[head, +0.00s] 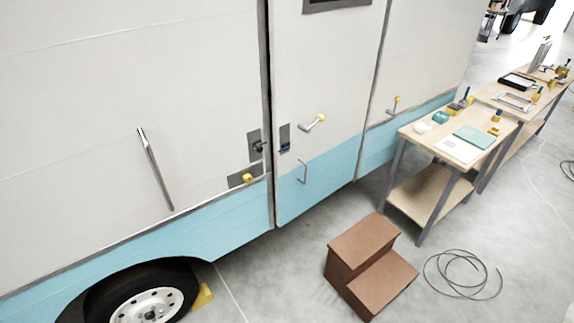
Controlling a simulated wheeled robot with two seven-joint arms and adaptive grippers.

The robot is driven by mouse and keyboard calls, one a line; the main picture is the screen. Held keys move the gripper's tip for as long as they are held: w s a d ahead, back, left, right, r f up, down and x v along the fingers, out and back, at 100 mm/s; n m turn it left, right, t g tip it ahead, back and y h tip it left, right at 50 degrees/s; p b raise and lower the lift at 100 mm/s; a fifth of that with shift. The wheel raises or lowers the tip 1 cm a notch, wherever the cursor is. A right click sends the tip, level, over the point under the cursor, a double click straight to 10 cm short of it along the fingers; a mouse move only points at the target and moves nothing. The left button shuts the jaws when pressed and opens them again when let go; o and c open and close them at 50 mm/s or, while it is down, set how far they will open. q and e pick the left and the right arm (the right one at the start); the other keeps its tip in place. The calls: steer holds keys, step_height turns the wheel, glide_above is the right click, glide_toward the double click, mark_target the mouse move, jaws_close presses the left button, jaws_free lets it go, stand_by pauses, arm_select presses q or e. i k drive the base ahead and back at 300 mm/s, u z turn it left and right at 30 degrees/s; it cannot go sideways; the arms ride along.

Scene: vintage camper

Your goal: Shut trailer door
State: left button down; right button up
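The trailer door (328,95) is a white panel with a light blue lower band, in the middle of the head view. A narrow dark gap runs down its left edge, and it looks slightly ajar there. A dark latch plate (285,137) sits near that edge, facing a dark plate (255,145) on the trailer wall. A yellow-tipped handle (312,123) and a thin bent metal handle (303,172) are on the door. Neither of my grippers is in view.
Brown steps (370,262) stand on the floor in front of the door. A coiled cable (462,275) lies to their right. A wooden workbench (425,192) stands at the right. A long grab bar (155,170) is on the trailer wall at left, above a wheel (145,304).

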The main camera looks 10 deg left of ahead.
mark_target(324, 54)
steer(key=z, duration=0.95)
steer(key=i, duration=0.7)
steer(key=u, duration=0.45)
steer(key=i, duration=0.7)
steer(key=u, duration=0.45)
